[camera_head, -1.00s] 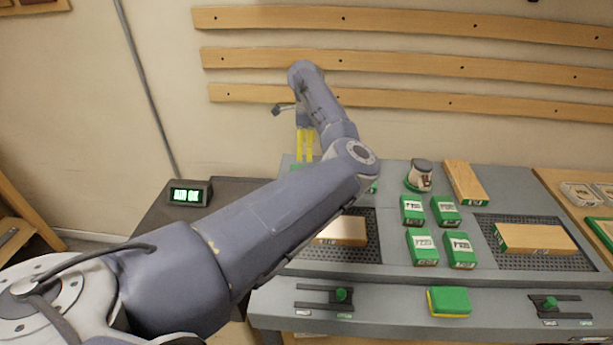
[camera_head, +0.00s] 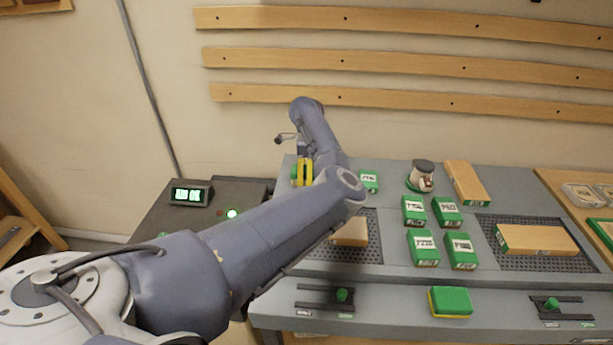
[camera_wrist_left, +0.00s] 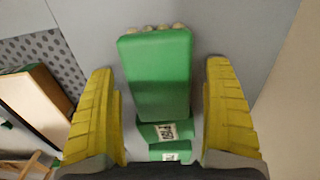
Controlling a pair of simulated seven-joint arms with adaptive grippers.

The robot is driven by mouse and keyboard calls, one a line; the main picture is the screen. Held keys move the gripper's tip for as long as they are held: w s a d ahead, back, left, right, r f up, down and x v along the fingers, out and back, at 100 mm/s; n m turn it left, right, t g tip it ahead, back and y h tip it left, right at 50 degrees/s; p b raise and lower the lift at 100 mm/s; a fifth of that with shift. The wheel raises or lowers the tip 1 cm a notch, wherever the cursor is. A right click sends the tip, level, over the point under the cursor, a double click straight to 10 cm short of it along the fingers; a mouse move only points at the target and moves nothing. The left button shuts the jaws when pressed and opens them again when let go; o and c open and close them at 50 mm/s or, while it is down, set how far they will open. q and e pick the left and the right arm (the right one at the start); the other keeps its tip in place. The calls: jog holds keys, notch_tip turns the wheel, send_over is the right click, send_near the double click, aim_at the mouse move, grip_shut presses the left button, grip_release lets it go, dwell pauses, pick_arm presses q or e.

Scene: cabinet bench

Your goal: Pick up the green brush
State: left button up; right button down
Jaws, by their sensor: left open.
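The green brush (camera_wrist_left: 158,75) lies between the two yellow fingers of my open left gripper (camera_wrist_left: 162,115) in the left wrist view. Pale bristle tufts show along its far edge, and there is a gap to each finger. In the head view my left gripper (camera_head: 303,172) points down at the bench's back left, with its yellow fingers low. The brush is mostly hidden there behind the fingers and my arm. My right gripper is in neither view.
Several green labelled boxes (camera_head: 421,248) stand mid-bench; a green labelled box (camera_wrist_left: 165,132) is close to the brush. Wooden blocks (camera_head: 535,240) lie on dark mats. A green and yellow block (camera_head: 450,302) sits at the front. A lit display (camera_head: 192,194) is at left.

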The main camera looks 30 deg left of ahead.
pick_arm(q)
jog(key=shift+f, duration=0.5)
jog(key=shift+c, duration=0.2)
jog(key=c, duration=1.5)
jog(key=shift+o, duration=0.2)
notch_tip(320, 180, up, 20)
jog(key=o, duration=0.8)
jog(key=c, duration=0.6)
